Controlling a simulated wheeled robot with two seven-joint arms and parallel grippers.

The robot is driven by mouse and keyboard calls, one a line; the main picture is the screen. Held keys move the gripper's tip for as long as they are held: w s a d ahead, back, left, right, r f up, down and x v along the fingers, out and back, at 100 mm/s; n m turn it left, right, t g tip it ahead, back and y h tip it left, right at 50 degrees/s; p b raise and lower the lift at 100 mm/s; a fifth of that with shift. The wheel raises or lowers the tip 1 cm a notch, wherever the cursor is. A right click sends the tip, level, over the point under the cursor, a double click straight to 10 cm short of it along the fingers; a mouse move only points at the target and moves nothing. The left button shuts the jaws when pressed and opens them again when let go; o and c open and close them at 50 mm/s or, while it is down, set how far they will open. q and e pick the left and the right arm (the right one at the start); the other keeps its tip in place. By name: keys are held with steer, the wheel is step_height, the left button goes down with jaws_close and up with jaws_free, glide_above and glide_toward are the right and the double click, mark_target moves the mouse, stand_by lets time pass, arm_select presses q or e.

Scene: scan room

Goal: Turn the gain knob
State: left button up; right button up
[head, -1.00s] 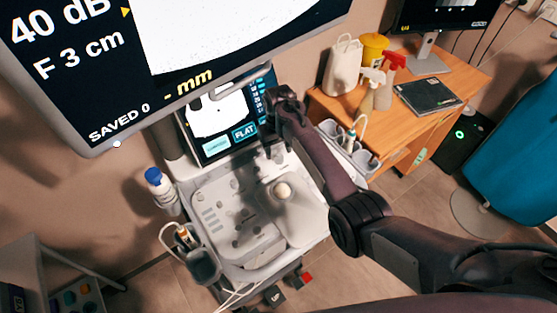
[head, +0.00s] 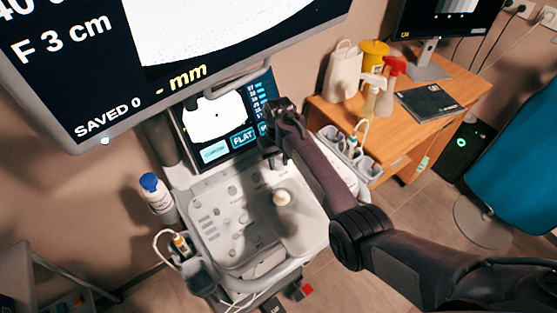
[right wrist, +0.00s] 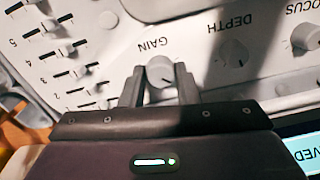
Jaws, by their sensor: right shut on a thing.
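In the head view my right gripper (head: 274,154) reaches down to the upper part of the white console panel (head: 222,258), below the small touch screen. It hides the gain knob there. A large monitor (head: 95,88) shows "F 3 cm" and "SAVED 0"; its gain line is cut off at the top. My left gripper is not in view.
A depth knob (right wrist: 233,53) and a focus knob (right wrist: 306,37) lie to the right of the gain knob; several sliders (right wrist: 72,68) lie to its left. A white trackball (head: 282,197) sits lower on the panel. A blue-capped bottle (head: 157,192) stands at the console's left side.

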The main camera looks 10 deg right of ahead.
mark_target(279, 163)
steer(key=shift+r+n+p, duration=0.1)
steer(key=shift+n+p, duration=0.6)
steer(key=shift+n, duration=0.3)
steer(key=shift+n+p, duration=0.7)
steer(key=shift+n, duration=1.2)
steer(key=o, duration=1)
steer(key=shift+c, duration=0.2)
step_height(279, 163, up, 8)
steer(key=p, duration=0.8)
steer(key=shift+f, duration=0.2)
